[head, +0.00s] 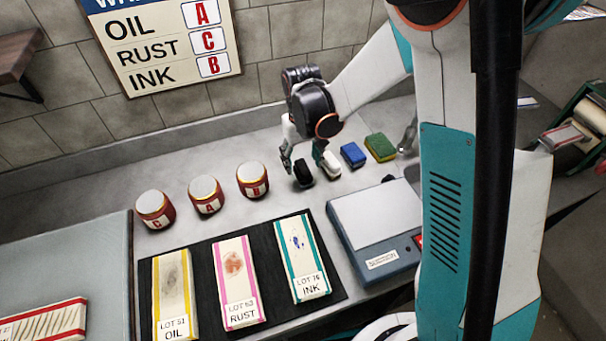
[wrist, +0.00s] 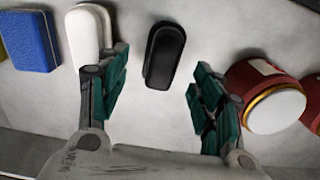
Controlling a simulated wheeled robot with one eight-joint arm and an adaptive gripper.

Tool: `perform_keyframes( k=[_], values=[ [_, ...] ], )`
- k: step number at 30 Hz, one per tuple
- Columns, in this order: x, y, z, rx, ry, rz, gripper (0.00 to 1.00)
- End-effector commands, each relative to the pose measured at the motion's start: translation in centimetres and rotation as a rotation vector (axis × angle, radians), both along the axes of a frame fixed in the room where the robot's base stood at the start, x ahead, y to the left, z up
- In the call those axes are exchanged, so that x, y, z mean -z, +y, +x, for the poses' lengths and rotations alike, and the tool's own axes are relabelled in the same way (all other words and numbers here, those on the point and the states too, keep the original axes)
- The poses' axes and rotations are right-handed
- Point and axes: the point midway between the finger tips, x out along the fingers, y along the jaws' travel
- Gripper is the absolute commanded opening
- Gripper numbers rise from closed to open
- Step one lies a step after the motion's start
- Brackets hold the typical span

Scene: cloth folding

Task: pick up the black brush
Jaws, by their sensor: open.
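The black brush (head: 303,174) lies on the grey counter, at the left end of a row of small cleaning items. In the wrist view the black brush (wrist: 164,56) is a dark rounded oblong, ahead of and between the two fingers. My gripper (head: 302,162) is above the brush in the head view and partly overlaps it. In the wrist view my gripper (wrist: 158,92) is open, its teal-padded fingers wide apart with nothing between the pads. The left finger overlaps the white brush in the picture; I cannot tell whether they touch.
A white brush (head: 330,165), a blue sponge (head: 353,154) and a green-yellow sponge (head: 380,147) sit right of the black brush. Red jars stand to its left, the nearest labelled B (head: 252,180). A scale (head: 375,215) and a black mat (head: 205,287) lie in front.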

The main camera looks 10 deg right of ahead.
Motion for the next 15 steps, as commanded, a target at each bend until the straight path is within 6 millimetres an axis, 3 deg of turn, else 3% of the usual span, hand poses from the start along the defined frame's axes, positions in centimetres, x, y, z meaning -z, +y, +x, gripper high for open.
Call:
perform_keyframes(
  k=[1, 6, 13, 15],
  values=[
    [1.2, 0.1, 0.0, -0.001, 0.0, 0.0, 0.6],
    [3.1, 0.1, 0.0, 0.0, 0.0, 0.0, 0.6],
    [3.1, 0.1, 0.0, 0.0, 0.0, 0.0, 0.6],
    [3.1, 0.1, 0.0, 0.0, 0.0, 0.0, 0.44]
  ],
)
